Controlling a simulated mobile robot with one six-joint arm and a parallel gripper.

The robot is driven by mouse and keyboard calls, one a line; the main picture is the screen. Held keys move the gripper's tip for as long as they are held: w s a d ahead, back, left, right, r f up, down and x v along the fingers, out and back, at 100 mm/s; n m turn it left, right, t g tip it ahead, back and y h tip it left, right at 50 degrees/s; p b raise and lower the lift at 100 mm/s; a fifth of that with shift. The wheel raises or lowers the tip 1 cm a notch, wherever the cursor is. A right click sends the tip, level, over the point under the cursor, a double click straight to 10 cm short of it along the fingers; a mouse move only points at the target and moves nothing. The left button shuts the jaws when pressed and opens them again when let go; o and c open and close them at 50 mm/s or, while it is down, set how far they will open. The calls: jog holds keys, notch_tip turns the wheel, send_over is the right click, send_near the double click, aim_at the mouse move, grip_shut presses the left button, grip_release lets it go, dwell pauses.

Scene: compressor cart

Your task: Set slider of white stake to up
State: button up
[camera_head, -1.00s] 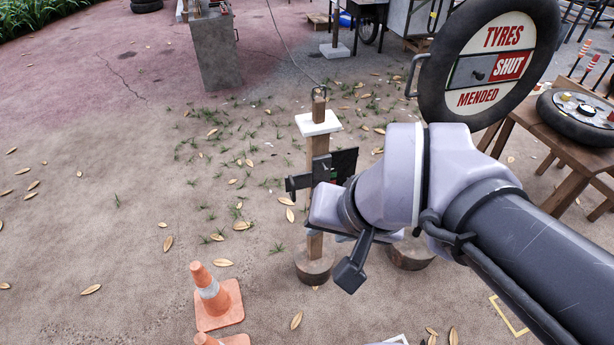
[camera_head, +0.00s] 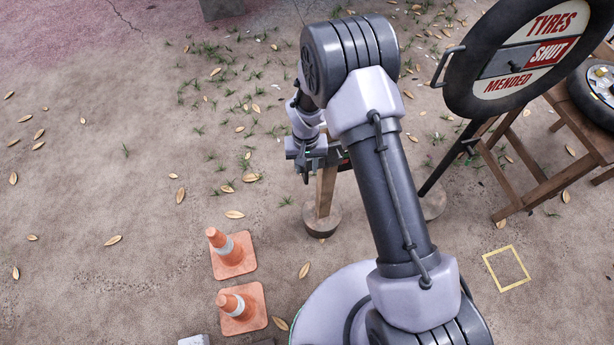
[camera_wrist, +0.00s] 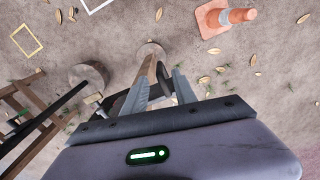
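A wooden stake (camera_head: 325,190) stands on a round log base (camera_head: 322,222) in the head view, mostly behind my arm. Its upper part and white piece are hidden there now. In the wrist view the stake (camera_wrist: 147,72) runs from its base up toward my left finger. My gripper (camera_head: 308,160) is beside the stake at mid height; in the wrist view my gripper (camera_wrist: 163,75) has its two fingers apart with a gap between them. I cannot tell whether a finger touches the stake. A dark plate (camera_wrist: 116,104) shows left of the fingers. The slider's position cannot be made out.
Two orange cones (camera_head: 232,252) stand on the ground left of my base. A tyre sign (camera_head: 520,58) and a wooden table (camera_head: 535,165) are to the right. A second log base (camera_head: 433,203) stands right of the stake. The ground at left is open.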

aim_at(307, 182)
notch_tip(307, 182, down, 8)
jog(key=shift+b, duration=0.8)
jog(key=shift+c, duration=0.2)
grip_shut()
dwell(0.6)
